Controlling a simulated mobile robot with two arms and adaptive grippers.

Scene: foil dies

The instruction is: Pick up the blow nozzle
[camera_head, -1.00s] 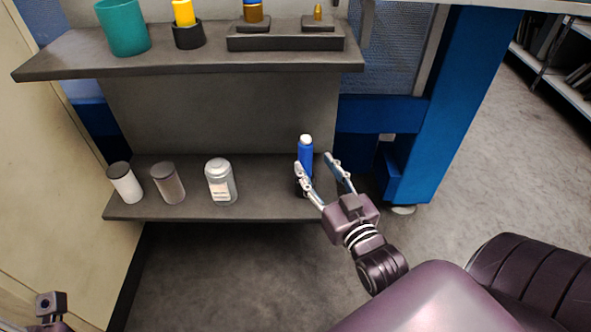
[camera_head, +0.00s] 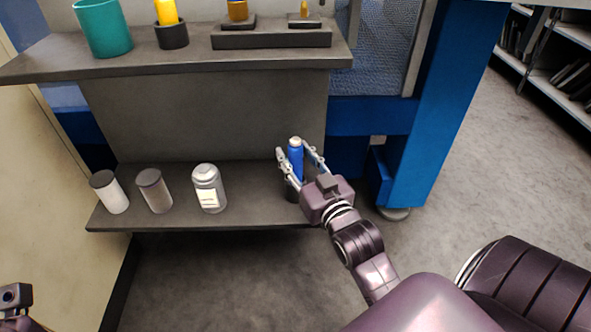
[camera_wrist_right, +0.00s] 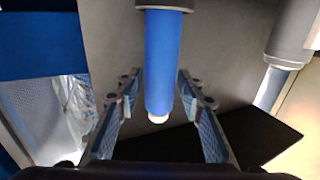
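The blow nozzle looks to be the blue cylinder with a white tip (camera_head: 296,160), upright at the right end of the lower shelf. Its foot sits in a dark holder (camera_head: 292,192), partly hidden by my gripper. My right gripper (camera_head: 298,153) is open, with one finger on each side of the blue cylinder. In the right wrist view, the blow nozzle (camera_wrist_right: 162,65) shows upside down between the two fingers (camera_wrist_right: 157,98), with a gap on both sides. A small part of my left arm's end (camera_head: 14,297) shows at the lower left; its fingers are not visible.
The lower shelf (camera_head: 250,205) also holds a white-bodied canister (camera_head: 110,194), a grey canister (camera_head: 154,192) and a grey labelled bottle (camera_head: 208,190). A blue post (camera_head: 440,110) stands at right.

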